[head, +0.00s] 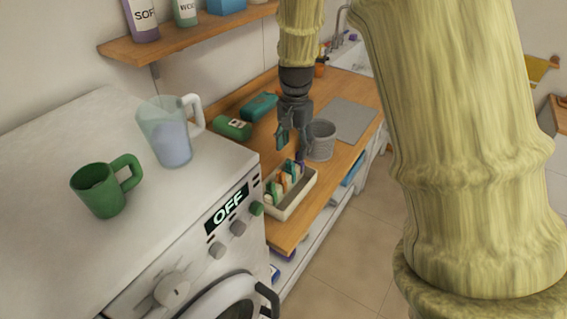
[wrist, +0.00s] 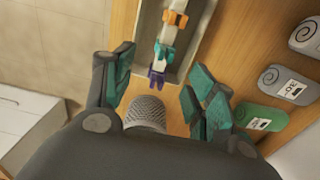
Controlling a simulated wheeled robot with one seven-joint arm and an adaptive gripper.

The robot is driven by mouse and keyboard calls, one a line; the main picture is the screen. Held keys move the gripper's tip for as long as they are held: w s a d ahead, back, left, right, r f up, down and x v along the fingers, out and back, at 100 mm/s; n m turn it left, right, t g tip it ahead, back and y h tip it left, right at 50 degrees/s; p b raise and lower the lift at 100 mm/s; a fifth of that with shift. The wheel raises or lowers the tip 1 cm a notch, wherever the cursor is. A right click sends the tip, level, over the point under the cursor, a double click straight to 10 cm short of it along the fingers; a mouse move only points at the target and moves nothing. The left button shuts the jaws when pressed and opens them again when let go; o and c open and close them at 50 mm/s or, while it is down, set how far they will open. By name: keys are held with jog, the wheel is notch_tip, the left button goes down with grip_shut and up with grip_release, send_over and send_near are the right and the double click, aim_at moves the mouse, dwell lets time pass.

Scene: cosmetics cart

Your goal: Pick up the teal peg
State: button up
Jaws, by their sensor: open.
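In the wrist view a teal peg (wrist: 164,53) stands in a row of clothes pegs along a narrow pale tray (wrist: 191,45), between an orange peg (wrist: 176,18) and a purple peg (wrist: 156,79). The tray is also in the head view (head: 292,208), on the wooden counter beside the washing machine, with several coloured pegs in it. My gripper (head: 293,145) is open and empty, above the purple end of the row. In the wrist view its two teal-padded fingers (wrist: 163,70) are spread on either side of the row, apart from the pegs.
A grey bucket (head: 320,142) stands close beside my gripper. Green and teal rolled items (head: 233,128) lie behind it. A green mug (head: 98,190) and a clear jug (head: 172,135) stand on the washing machine (head: 65,150). A shelf (head: 190,38) holds bottles above.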

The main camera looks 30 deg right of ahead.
aim_at(290, 171)
jog(key=f, duration=0.3)
jog(key=f+p, duration=0.1)
jog(key=f, duration=0.1)
jog(key=shift+a, duration=0.25)
jog(key=shift+s, duration=0.15)
jog(key=shift+f+p, duration=0.3)
jog(key=shift+p, duration=0.25)
jog(key=f, duration=0.1)
jog(key=f+p, duration=0.1)
jog(key=shift+w+a+f, duration=0.15)
jog(key=shift+w+f, duration=0.2)
jog(key=shift+f+p, duration=0.4)
jog(key=shift+f, duration=0.5)
jog(key=c, duration=0.8)
